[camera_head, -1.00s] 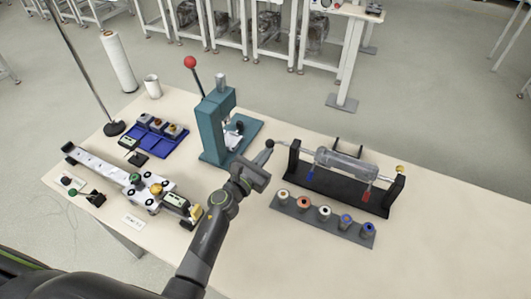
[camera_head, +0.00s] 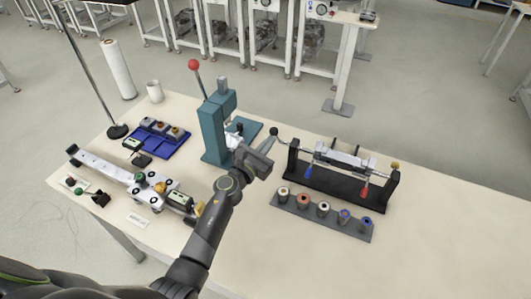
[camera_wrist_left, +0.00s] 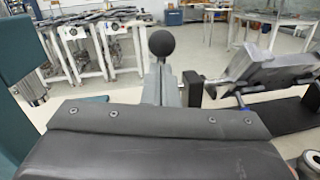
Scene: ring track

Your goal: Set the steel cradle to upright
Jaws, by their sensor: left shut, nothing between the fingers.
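The steel cradle (camera_head: 345,160) hangs on a shaft between the end posts of a black stand (camera_head: 335,188). It looks narrow and flat-topped from the head; its exact tilt is hard to tell. A blue handle (camera_head: 309,171) and a red handle (camera_head: 365,189) hang below it. A black ball knob (camera_head: 273,131) is at the left end. My left gripper (camera_head: 262,158) is shut and empty, just below the knob in the head view. In the left wrist view the knob (camera_wrist_left: 162,43) is beyond the fingers, and the cradle (camera_wrist_left: 270,70) looks slanted at the right. My right gripper is not in view.
A grey rack (camera_head: 320,218) with several coloured rollers lies in front of the stand. A teal press (camera_head: 214,130) with a red-knobbed lever stands close left of my gripper. A blue tray (camera_head: 160,140) and a long fixture (camera_head: 115,175) are further left. The table's right side is clear.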

